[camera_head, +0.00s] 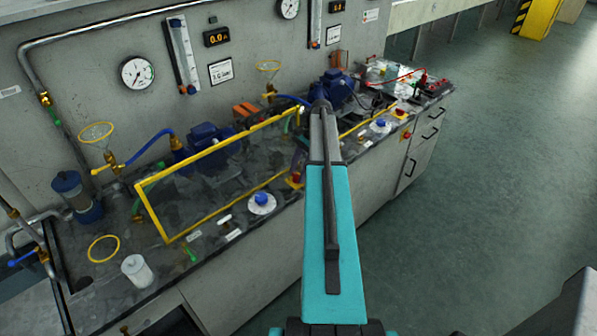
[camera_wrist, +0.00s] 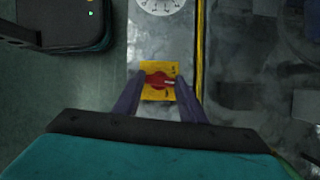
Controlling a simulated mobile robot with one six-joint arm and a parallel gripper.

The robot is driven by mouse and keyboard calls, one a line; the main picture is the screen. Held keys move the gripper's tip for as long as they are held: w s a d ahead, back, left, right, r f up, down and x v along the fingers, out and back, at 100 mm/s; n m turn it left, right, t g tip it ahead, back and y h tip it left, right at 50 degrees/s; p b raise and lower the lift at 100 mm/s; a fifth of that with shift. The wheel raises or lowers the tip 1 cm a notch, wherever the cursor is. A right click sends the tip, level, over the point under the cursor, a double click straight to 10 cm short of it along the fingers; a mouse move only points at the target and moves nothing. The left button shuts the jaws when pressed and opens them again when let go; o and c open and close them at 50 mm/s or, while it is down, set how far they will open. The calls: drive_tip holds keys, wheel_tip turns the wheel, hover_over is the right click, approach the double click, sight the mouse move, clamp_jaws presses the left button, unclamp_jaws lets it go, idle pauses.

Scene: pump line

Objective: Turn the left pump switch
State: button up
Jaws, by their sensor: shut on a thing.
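The left pump switch is a red rotary handle (camera_wrist: 158,79) on a yellow plate (camera_wrist: 146,95). In the wrist view its handle lies roughly crosswise, with a pale tip on the right. My gripper (camera_wrist: 159,88) has its two dark fingers on either side of the handle and is shut on it. In the head view, the red and yellow switch (camera_head: 294,181) shows just left of my arm, at the bench's front edge. My arm hides most of the gripper there. The left pump (camera_head: 205,138) has a blue motor and stands behind a clear, yellow-framed guard (camera_head: 205,192).
A white dial with a blue knob (camera_head: 262,203) sits left of the switch. The right pump (camera_head: 334,90) and another red-yellow switch (camera_head: 405,134) are farther right. A white cylinder (camera_head: 137,271) stands at the bench's near left. The green floor (camera_head: 470,200) at right is clear.

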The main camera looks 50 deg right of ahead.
drive_tip(key=o, duration=1.1)
drive_tip(key=shift+a, duration=0.1)
drive_tip(key=shift+c, duration=0.2)
drive_tip(key=shift+r, duration=0.15)
drive_tip(key=shift+d+r, duration=0.4)
drive_tip(key=shift+r, duration=0.1)
drive_tip(key=b+v, duration=0.3)
drive_tip(key=v, duration=0.9)
drive_tip(key=shift+r, duration=0.25)
drive_tip(key=shift+s+a+r, duration=0.1)
